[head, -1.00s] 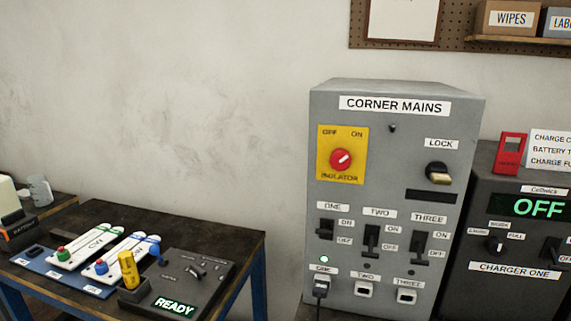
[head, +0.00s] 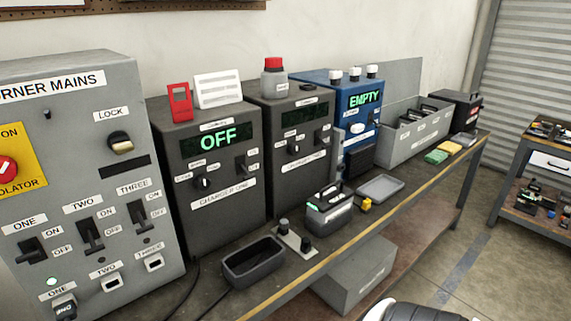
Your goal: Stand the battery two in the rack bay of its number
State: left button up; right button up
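A dark battery-like block with a handle and a pale label (head: 329,212) stands on the bench in front of the second charger. Its number is too small to read. A long grey open box with a raised back and small front labels (head: 405,146) stands farther right, with dark items inside. I cannot tell whether it is the rack, nor read its bay numbers. Neither of my grippers is in view.
Charger one (head: 225,150) reads OFF; a second charger (head: 298,150) and blue unit reading EMPTY (head: 350,100) follow. A black tray (head: 254,262), grey tray (head: 380,188) and yellow connector (head: 367,204) lie along the bench front (head: 415,182).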

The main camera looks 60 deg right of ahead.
aim_at(333, 200)
jog(key=z, duration=2.1)
jog(key=l+u, duration=0.1)
jog(key=u, duration=0.75)
jog(key=i+l+u, duration=0.1)
jog(key=l+u, duration=0.6)
jog(key=l, duration=0.25)
jog(key=l+u, duration=0.3)
jog(key=l, duration=0.2)
